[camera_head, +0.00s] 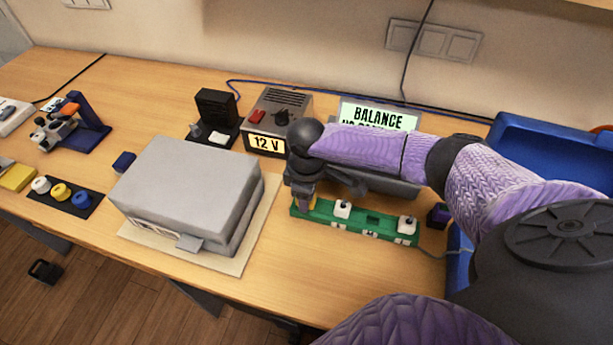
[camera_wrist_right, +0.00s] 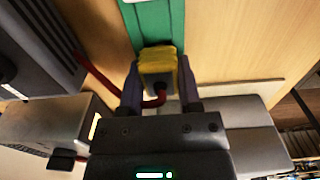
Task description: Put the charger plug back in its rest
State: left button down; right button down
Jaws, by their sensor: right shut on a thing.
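My right gripper (camera_head: 304,203) is at the left end of a long green strip (camera_head: 375,222) in the head view. In the wrist view its two fingers (camera_wrist_right: 160,85) are shut on the charger plug, a yellow-topped plug (camera_wrist_right: 158,58) with a grey body and a red lead. The plug lies over the end of the green strip (camera_wrist_right: 150,20); I cannot tell whether it is seated in it or just above it. I cannot make out which part is the plug's rest. My left gripper is not in view.
A grey box (camera_head: 190,185) on a pale mat stands left of the right gripper. A 12 V supply (camera_head: 275,122) and a charger with a BALANCE display (camera_head: 378,115) stand behind.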

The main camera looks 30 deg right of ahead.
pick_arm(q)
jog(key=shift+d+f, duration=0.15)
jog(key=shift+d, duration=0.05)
pick_arm(e)
jog(key=shift+f, duration=0.25)
jog(key=shift+c, duration=1.1)
grip_release()
notch_tip(320, 180, up, 10)
jog(key=p, duration=0.3)
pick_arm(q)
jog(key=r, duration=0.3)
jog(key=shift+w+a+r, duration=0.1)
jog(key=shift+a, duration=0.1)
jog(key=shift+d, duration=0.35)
